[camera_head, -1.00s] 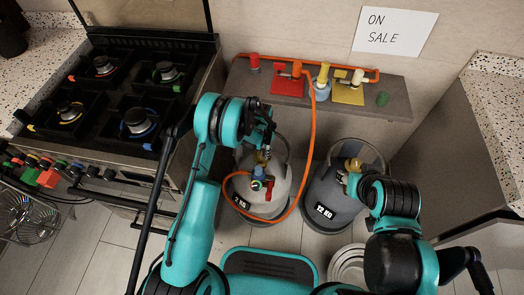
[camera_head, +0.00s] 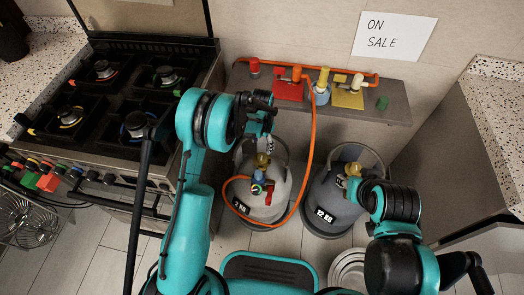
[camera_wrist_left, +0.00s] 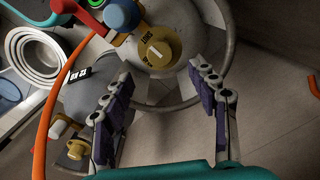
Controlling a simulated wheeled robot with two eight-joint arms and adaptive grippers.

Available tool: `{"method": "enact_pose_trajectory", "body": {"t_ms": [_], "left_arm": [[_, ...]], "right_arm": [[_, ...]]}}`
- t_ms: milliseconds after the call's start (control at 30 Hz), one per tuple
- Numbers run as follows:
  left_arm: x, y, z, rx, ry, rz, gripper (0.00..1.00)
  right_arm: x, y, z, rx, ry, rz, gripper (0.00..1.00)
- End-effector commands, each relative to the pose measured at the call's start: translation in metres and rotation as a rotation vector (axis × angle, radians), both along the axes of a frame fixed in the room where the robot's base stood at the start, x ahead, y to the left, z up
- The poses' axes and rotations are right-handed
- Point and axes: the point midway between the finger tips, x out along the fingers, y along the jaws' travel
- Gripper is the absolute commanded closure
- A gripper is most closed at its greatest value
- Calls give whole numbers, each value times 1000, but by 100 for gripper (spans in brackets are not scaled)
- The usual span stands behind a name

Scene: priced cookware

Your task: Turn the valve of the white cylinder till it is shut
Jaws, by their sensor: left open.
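The white cylinder (camera_head: 282,205) stands on the floor beside the stove. Its round brass valve knob (camera_head: 262,161) sits on top, above the regulator with blue and red parts (camera_head: 263,188). In the left wrist view the knob (camera_wrist_left: 160,48) lies just beyond my fingertips, apart from them. My left gripper (camera_head: 265,135) is behind and above the knob; in the wrist view (camera_wrist_left: 162,88) its fingers are spread with nothing between them. My right gripper (camera_head: 352,188) is near the top of the dark grey cylinder (camera_head: 325,205), mostly hidden by its own arm.
An orange hose (camera_head: 312,140) runs from the shelf (camera_head: 400,100) down to the white cylinder. The stove (camera_head: 110,110) is at left. White bowls (camera_head: 347,268) stand in front of the grey cylinder. A blue-green step (camera_head: 268,258) lies in front.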

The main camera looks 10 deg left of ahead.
Motion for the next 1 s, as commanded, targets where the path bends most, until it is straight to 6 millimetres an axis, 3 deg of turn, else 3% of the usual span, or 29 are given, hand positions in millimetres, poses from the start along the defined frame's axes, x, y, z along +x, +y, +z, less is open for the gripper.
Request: {"method": "enact_pose_trajectory", "body": {"t_ms": [100, 233, 867, 1000], "left_arm": [[0, 0, 19, 0, 0, 0, 41], [0, 0, 30, 0, 0, 0, 41], [-1, 1, 36, 0, -4, 3, 41], [-8, 6, 66, -5, -37, 38, 41]], "right_arm": [[0, 0, 0, 0, 0, 0, 60], [0, 0, 0, 0, 0, 0, 60], [0, 0, 0, 0, 0, 0, 60], [0, 0, 0, 0, 0, 0, 60]]}}
